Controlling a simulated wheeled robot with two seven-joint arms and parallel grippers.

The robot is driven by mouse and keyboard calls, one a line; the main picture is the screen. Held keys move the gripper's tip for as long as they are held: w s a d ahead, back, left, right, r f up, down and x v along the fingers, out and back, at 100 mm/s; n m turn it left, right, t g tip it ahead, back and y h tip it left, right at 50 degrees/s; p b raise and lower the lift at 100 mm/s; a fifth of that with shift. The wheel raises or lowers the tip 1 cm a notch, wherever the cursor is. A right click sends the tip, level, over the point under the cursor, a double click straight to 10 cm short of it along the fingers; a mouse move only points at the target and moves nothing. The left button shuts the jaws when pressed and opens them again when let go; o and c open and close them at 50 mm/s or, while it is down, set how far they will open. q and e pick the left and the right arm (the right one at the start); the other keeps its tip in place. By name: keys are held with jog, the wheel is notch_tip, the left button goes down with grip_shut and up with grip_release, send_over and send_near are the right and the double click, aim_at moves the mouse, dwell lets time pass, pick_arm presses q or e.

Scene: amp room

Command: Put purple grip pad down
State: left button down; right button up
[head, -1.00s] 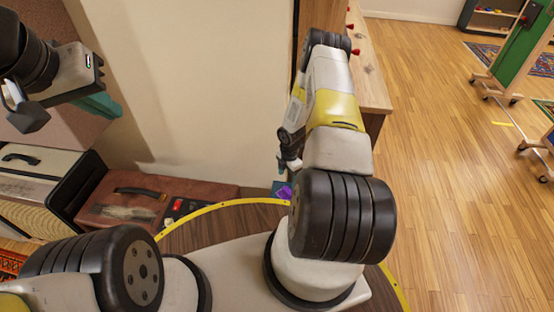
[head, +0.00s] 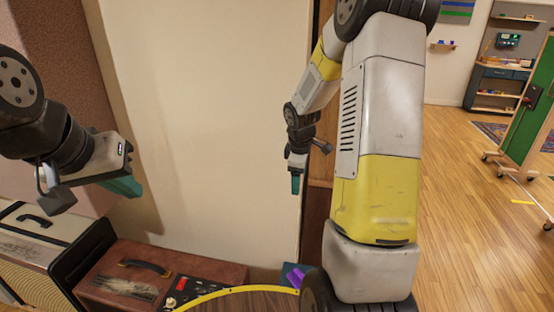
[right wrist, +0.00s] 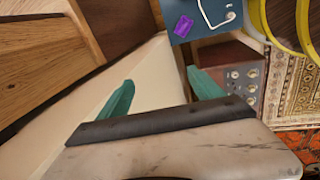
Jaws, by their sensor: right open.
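The purple grip pad (head: 296,275) lies on a small blue-grey surface (head: 285,268) at the bottom middle of the head view, partly hidden by my right arm. In the right wrist view the purple grip pad (right wrist: 183,25) lies flat near the top, beside a white wire-like handle. My right gripper (head: 295,184) hangs above the pad, apart from it. Its teal fingers in the right wrist view (right wrist: 160,97) are spread with nothing between them. My left gripper (head: 128,187) is at the left, away from the pad; its fingertips overlap, so its opening does not show.
A brown amp case (head: 215,268) and a cream amp (head: 35,222) stand at the lower left against the pale wall. A wooden cabinet side is behind my right arm. Open wood floor (head: 460,210) lies right, with a green board (head: 525,115) on wheels.

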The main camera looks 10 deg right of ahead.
jog(key=s+a+r+m+t+y, duration=0.1)
jog(key=s+a+r+m, duration=0.2)
jog(key=s+r, duration=0.35)
jog(key=s+a+r+m+t, duration=0.1)
jog(key=s+a+r+m, duration=0.2)
jog(key=r, duration=0.6)
jog(key=s+a+r+m+y, duration=0.1)
jog(key=s+a+r+m, duration=0.1)
jog(key=s, duration=0.5)
jog(key=s+a+r+m+t+y, duration=0.1)
jog(key=s+a+r+m, duration=0.1)
jog(key=s, duration=0.6)
jog(key=shift+a+r+m+t, duration=0.3)
jog(key=shift+a+r+m, duration=0.1)
jog(key=shift+r+m, duration=0.3)
